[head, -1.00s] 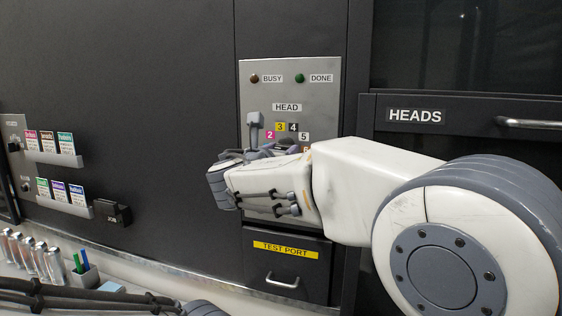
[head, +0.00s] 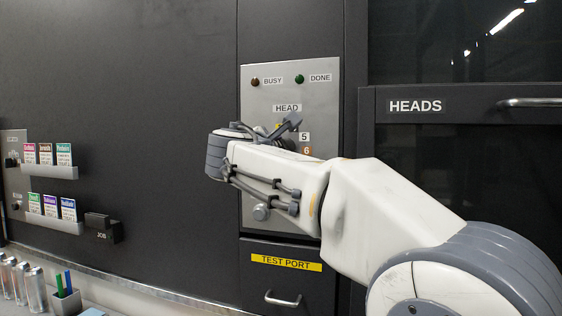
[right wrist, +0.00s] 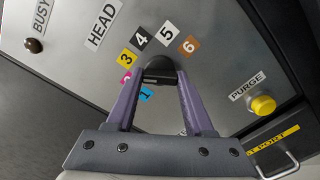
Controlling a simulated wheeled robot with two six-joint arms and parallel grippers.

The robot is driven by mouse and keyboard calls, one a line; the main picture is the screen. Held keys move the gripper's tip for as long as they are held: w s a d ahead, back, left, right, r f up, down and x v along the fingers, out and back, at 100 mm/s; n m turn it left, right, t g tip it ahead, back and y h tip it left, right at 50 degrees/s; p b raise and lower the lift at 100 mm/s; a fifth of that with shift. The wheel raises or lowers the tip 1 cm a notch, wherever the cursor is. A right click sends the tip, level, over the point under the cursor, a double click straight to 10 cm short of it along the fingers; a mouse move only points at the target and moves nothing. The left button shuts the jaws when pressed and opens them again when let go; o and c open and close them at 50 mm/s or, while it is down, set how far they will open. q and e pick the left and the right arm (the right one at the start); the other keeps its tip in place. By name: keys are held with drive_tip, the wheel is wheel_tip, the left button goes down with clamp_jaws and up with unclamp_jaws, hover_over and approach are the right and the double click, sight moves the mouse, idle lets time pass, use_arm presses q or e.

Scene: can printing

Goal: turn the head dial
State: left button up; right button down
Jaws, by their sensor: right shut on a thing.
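The head dial (right wrist: 156,52) is a dark round knob in the right wrist view, ringed by coloured number labels 1 to 6. My right gripper (right wrist: 160,80) has its two purple fingers shut on the dial, one on each side. The dial's pointer is hidden, so I cannot tell which number it is at. In the head view my right forearm and wrist cover the dial and the fingers; only the 5 and 6 labels (head: 305,151) show clearly beside the wrist. My left gripper is out of view.
The grey panel (head: 330,85) carries BUSY (head: 255,82) and DONE (head: 299,79) lamps, both dim. A yellow PURGE button (right wrist: 263,104) is near the dial. Below is the TEST PORT drawer (head: 286,263); at right is the HEADS door (head: 415,106). Card racks (head: 50,172) hang at left.

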drive_tip(key=shift+f+m+b, duration=0.1)
drive_tip(key=shift+m+b, duration=0.65)
drive_tip(key=shift+m, duration=0.45)
drive_tip(key=shift+c, duration=1.4)
unclamp_jaws()
drive_tip(key=b+v, duration=0.3)
drive_tip(key=v, duration=0.7)
drive_tip(key=shift+s, duration=0.25)
